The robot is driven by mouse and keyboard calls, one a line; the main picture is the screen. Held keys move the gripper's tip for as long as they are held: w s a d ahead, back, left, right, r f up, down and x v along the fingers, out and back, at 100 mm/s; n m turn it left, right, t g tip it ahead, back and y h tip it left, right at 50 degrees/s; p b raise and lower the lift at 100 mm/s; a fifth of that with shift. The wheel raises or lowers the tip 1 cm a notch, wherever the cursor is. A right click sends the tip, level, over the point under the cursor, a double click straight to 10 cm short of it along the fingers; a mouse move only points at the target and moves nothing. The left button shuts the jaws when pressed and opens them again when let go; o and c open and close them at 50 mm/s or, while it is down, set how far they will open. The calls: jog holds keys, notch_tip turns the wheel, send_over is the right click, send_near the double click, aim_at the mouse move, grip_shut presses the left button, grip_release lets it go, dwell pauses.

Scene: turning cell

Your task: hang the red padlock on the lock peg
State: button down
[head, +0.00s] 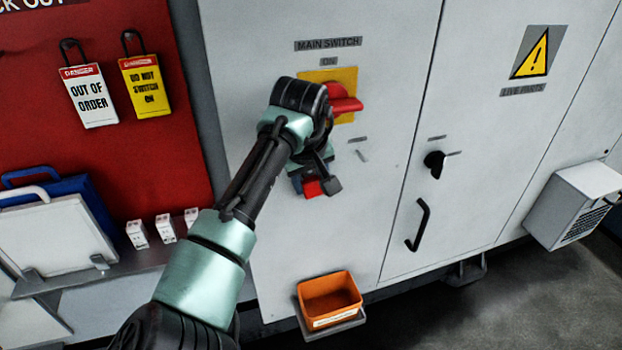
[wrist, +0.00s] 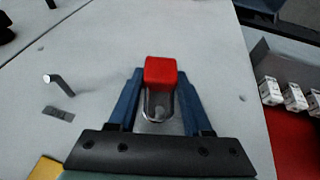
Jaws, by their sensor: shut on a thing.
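The red padlock (head: 313,188) is in my gripper (head: 318,184), in front of the white cabinet door. In the wrist view the red body (wrist: 161,73) sits between the two blue fingers of my gripper (wrist: 161,80), its metal shackle (wrist: 158,106) toward the palm. The gripper is shut on the padlock. The lock peg (head: 362,155) is a small pin on the door under a grey label, up and right of the padlock in the head view. In the wrist view the peg (wrist: 54,82) is left of the padlock and apart from it.
The red main switch handle (head: 345,104) on its yellow plate (head: 330,76) is above the peg, partly behind my arm. An orange bin (head: 330,298) stands below. A black door handle (head: 418,225) is at right. Tags (head: 90,97) hang on the red board at left.

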jog(key=shift+c, duration=1.3)
grip_release()
jog(key=shift+r, duration=0.15)
